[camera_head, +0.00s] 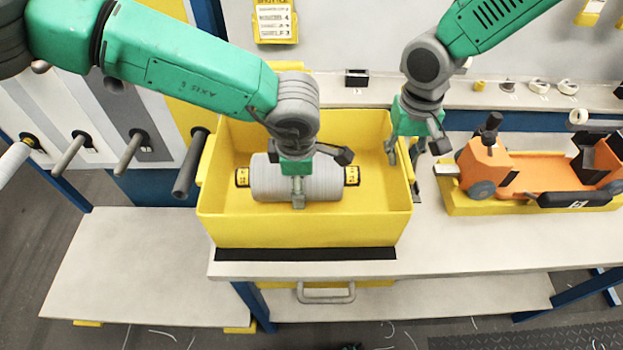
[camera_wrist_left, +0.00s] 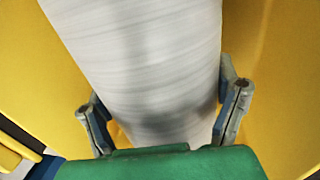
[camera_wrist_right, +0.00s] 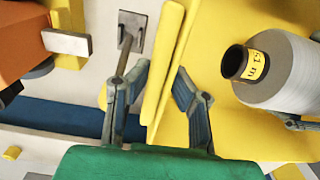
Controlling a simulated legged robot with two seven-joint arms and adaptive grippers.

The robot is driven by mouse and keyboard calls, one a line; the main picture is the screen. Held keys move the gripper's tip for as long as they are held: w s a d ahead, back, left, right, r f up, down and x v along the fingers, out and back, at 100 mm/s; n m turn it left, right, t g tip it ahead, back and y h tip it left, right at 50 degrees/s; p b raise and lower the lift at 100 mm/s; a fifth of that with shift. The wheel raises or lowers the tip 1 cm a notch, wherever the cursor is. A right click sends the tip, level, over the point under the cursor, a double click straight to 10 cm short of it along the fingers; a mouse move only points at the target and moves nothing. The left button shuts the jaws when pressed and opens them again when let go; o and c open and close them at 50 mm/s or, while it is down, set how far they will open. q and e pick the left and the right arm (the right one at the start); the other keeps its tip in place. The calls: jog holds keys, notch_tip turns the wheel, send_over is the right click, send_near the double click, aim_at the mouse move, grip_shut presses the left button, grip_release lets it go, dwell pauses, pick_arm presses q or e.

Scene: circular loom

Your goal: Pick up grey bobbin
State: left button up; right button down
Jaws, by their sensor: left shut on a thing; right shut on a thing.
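The grey bobbin (camera_head: 326,182) lies on its side in the yellow bin (camera_head: 300,234), its dark core ends with yellow labels showing left and right. My left gripper (camera_head: 298,192) reaches down from above with its fingers around the bobbin's middle. In the left wrist view the bobbin (camera_wrist_left: 145,60) fills the space between both fingers. My right gripper (camera_head: 405,158) is at the bin's right wall. In the right wrist view its fingers straddle the yellow wall (camera_wrist_right: 165,75), and the bobbin (camera_wrist_right: 285,75) shows at the right. Whether the bobbin touches the bin floor is hard to tell.
An orange and yellow shuttle device (camera_head: 540,172) stands on the table right of the bin. Several dark and light pegs (camera_head: 130,150) stick out from the panel at the left. Small parts lie on the back ledge (camera_head: 510,92). The lower shelf (camera_head: 120,265) is clear.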

pick_arm(q)
notch_tip(320, 180, up, 12)
jog(key=shift+r, duration=0.25)
jog(key=o, duration=1)
jog(key=c, duration=1)
jog(key=shift+r, duration=4)
pick_arm(e)
jog(key=c, duration=1.4)
grip_release()
jog(key=shift+o, duration=0.2)
pick_arm(q)
jog(key=shift+d, duration=0.1)
pick_arm(e)
jog(key=shift+r, duration=0.1)
